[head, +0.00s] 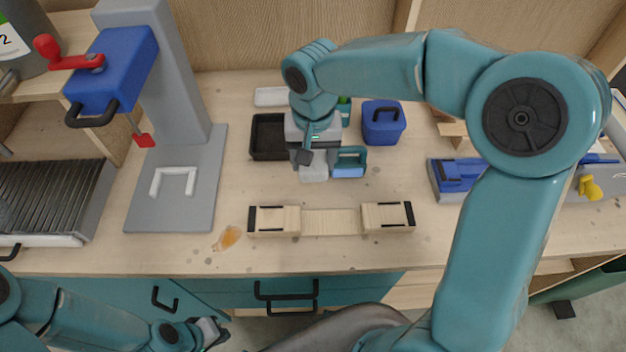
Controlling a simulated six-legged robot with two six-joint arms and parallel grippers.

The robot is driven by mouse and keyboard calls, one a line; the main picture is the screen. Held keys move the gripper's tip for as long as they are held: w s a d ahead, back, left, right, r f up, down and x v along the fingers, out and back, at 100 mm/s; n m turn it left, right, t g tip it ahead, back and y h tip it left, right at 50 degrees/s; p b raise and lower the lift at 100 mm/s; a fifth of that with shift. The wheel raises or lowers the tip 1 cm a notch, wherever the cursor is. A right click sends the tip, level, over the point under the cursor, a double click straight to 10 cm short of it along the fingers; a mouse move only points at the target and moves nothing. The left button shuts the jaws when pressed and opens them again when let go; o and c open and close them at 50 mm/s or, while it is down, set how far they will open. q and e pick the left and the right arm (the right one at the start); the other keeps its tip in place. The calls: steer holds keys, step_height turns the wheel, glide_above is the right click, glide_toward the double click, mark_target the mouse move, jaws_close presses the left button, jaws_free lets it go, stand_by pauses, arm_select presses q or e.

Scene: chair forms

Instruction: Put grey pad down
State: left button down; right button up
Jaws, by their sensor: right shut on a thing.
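My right gripper (314,163) reaches down over the middle of the bench from the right arm. It is shut on a small light grey pad (314,174), whose lower part shows below the fingers. I cannot tell whether the pad touches the bench top. The fingers and wrist hide the pad's upper part. My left gripper (212,334) is low at the bottom left, in front of the bench and away from the pad. Its fingers are too small and angled to tell if they are open.
A blue block with a teal handle (349,163) stands right beside the pad. Behind are a black tray (267,137) and a blue box (383,124). A wooden form (330,221) lies in front. A grey press stand (172,195) is left. An orange-brown spill (228,238) marks the bench.

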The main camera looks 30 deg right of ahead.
step_height(320, 180, down, 9)
steer(key=shift+r, duration=0.15)
steer(key=shift+s, duration=0.1)
steer(key=o, duration=1.1)
steer(key=shift+f, duration=0.2)
steer(key=shift+r, duration=0.1)
